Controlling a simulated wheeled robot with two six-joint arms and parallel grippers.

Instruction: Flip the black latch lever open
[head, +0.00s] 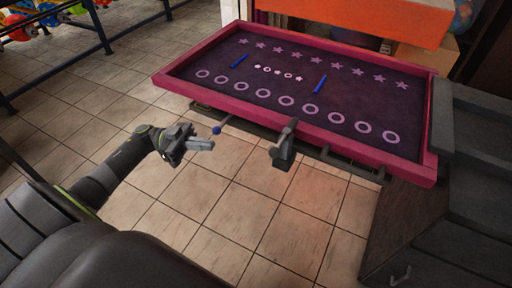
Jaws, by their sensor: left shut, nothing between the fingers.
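The black latch lever (284,147) stands up at the front edge of the pink-framed printing tray (300,128), near the middle of that edge. My left gripper (211,145) comes in from the left and is to the left of the lever, apart from it. Its fingers are shut and empty, pointing right. A small blue knob (216,130) on a thin rod shows just beyond the fingers. I cannot tell whether the gripper touches it. My right gripper is not in view.
The tray has a dark purple surface with rings, stars and two blue bars (320,82). A bar handle (352,166) runs under its front edge to the right. A dark cabinet (440,225) stands at right. Tiled floor lies open in front.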

